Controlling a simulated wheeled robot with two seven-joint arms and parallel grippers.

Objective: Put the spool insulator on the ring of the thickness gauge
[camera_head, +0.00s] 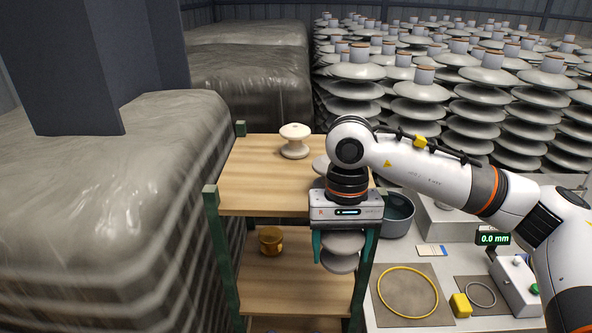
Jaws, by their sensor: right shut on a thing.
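My right gripper (343,252) points down in front of the wooden shelf rack and is shut on a pale grey insulator (340,263) with two rounded flanges, one above the other. Its upper part is hidden by the gripper. A white spool insulator (294,141) stands upright on the top shelf. The thickness gauge (515,283) is a white box on the right table, with a display (493,239) reading 0.0 mm. A small grey ring (480,295) lies on a mat beside it, apart from the gripper. My left gripper is not in view.
A larger yellow ring (408,268) lies on a mat left of the gauge, with a yellow block (460,305) between the rings. A dark pot (398,222) stands behind. A brown-yellow object (271,240) sits on the lower shelf (290,290). Another pale piece is partly hidden behind my wrist.

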